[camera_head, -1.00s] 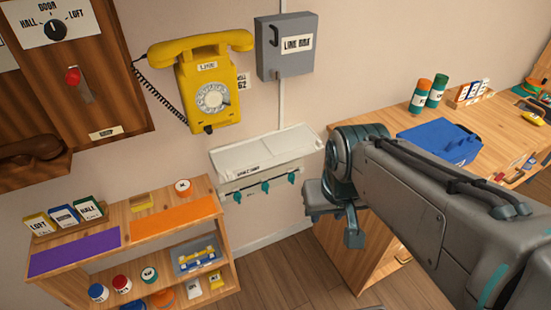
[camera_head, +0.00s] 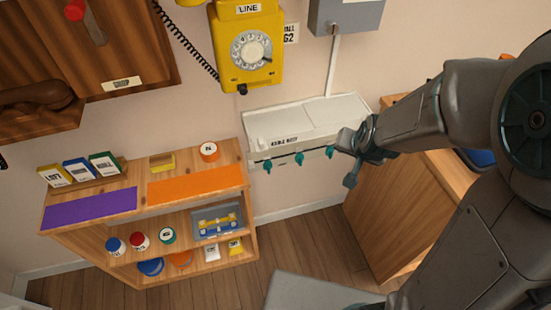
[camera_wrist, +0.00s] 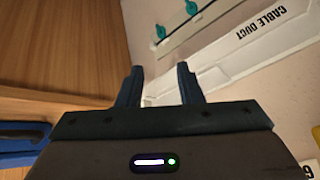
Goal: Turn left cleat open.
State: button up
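The cable duct (camera_head: 310,119) is a white wall-mounted trough under the yellow phone, with a row of teal cleats along its lower front. The left cleat (camera_head: 267,164) is at the left end, the middle cleat (camera_head: 299,159) beside it, and the right cleat (camera_head: 331,151) is close to my gripper (camera_head: 347,160). In the wrist view my gripper (camera_wrist: 160,69) has its two dark fingers apart with nothing between them. Two teal cleats show beyond the fingers there, and the duct (camera_wrist: 245,45) appears upside down. I cannot tell which cleats these are.
A wooden shelf (camera_head: 240,176) with jars and cards stands left of the duct. A wooden cabinet (camera_head: 385,215) stands to the right, behind my arm. The yellow phone (camera_head: 245,45) and grey box (camera_head: 345,14) hang above. Wall below the duct is clear.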

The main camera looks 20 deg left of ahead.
jog(key=w+a+f+t+b, duration=0.1)
jog(key=w+a+f, duration=0.1)
jog(key=f, duration=0.3)
jog(key=w+a+f+t+b, duration=0.1)
jog(key=w+a+f+b, duration=0.15)
jog(key=f, duration=0.35)
jog(key=n+t+y+b, duration=0.7)
jog(key=n+y+b, duration=0.1)
send_near(269, 169)
jog(key=b+x, duration=0.1)
jog(key=x, duration=0.7)
jog(key=shift+w+a, duration=0.1)
jog(key=shift+c, duration=0.3)
grip_shut()
jog(key=shift+a, duration=0.1)
